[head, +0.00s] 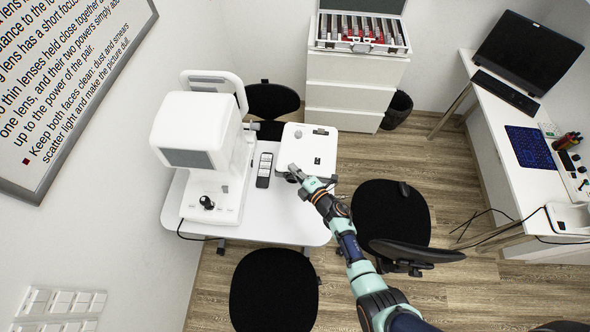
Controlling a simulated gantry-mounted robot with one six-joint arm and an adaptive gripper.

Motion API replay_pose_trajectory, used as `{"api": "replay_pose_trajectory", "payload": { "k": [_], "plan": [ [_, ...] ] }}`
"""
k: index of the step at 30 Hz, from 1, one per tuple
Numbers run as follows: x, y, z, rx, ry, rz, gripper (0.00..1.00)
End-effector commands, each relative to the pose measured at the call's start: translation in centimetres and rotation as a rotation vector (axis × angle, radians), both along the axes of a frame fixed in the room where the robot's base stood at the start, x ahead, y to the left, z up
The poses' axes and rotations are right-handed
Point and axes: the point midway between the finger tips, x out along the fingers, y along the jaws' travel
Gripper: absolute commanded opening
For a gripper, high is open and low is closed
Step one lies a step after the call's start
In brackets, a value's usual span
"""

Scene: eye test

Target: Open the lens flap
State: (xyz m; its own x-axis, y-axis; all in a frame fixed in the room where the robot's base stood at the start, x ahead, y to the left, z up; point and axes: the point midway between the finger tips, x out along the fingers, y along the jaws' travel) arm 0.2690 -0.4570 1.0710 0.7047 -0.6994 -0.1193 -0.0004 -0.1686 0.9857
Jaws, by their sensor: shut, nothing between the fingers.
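A white box-shaped device (303,139) sits on the right side of the white table, with small dark and grey fittings on its top. Which part of it, if any, is the lens flap is too small to tell. A larger white eye-test machine (199,133) with a grey screen stands to its left. My gripper (292,169) is shut and empty at the front left edge of the box. I cannot tell whether it touches the box. My gripper and arm hide part of the box's front edge.
A dark remote-like object (264,170) lies between the two devices. Black chairs (274,290) stand around the white table (288,232). Behind is a drawer cabinet (355,84) bearing an open lens case (361,43). A desk (512,122) stands at right. The table's front is mostly clear.

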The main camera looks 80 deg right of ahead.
Motion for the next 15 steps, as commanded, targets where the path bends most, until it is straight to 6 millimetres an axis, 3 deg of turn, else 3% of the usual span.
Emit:
{"api": "replay_pose_trajectory", "payload": {
  "k": [8,15],
  "plan": [
    [0.3,2.4,3.6,0.0,0.0,0.008,0.0],
    [-4.4,5.8,5.7,-0.001,0.0,0.002,0.0]
  ]
}}
